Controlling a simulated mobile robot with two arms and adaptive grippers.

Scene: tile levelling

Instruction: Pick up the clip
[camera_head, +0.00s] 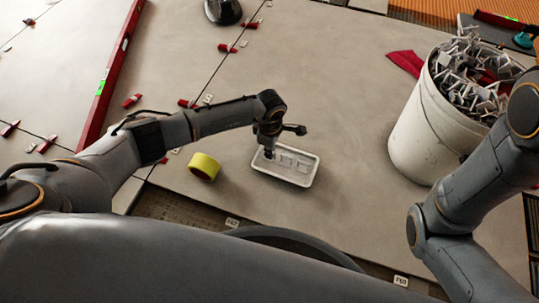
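A shallow white tray (309,176) lies on the grey tiled floor near the middle of the view. Several small pale shapes, which look like clips (287,161), lie in it, but they are too small to make out singly. My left gripper (269,153) points down over the tray's left end. Its fingertips are small and dark, so I cannot tell whether they are open or touching a clip. My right arm shows at the right edge, but its gripper is not in view.
A yellow tape roll (204,167) stands left of the tray. A long red level (112,72) lies at the left.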

